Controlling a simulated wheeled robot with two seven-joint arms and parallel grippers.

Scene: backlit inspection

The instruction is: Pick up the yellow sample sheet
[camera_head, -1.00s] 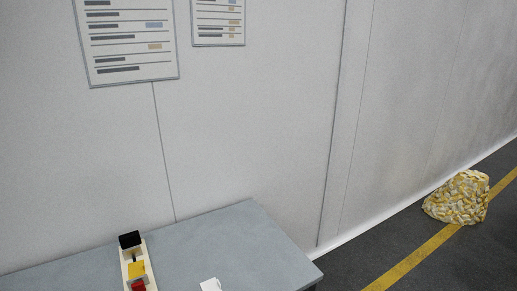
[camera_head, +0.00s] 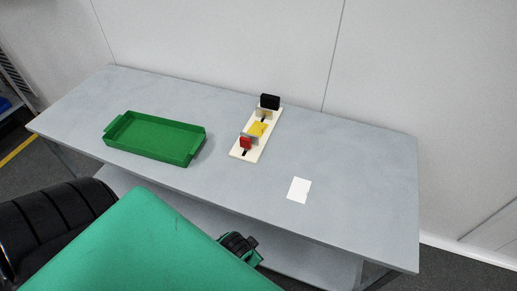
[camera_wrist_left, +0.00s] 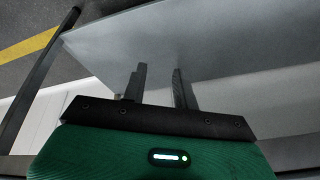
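The yellow sample sheet (camera_head: 258,129) is a small flat piece in the middle of a narrow cream fixture (camera_head: 239,153) on the grey table. Pale upright pieces stand at either end of the sheet. My right gripper is not in view.
A green tray (camera_head: 155,134), empty, stands on the table (camera_head: 345,150) left of the fixture. A white card (camera_head: 299,190) lies to the right, near the front edge. The table's right part is clear. A pale wall (camera_head: 220,45) rises behind the table.

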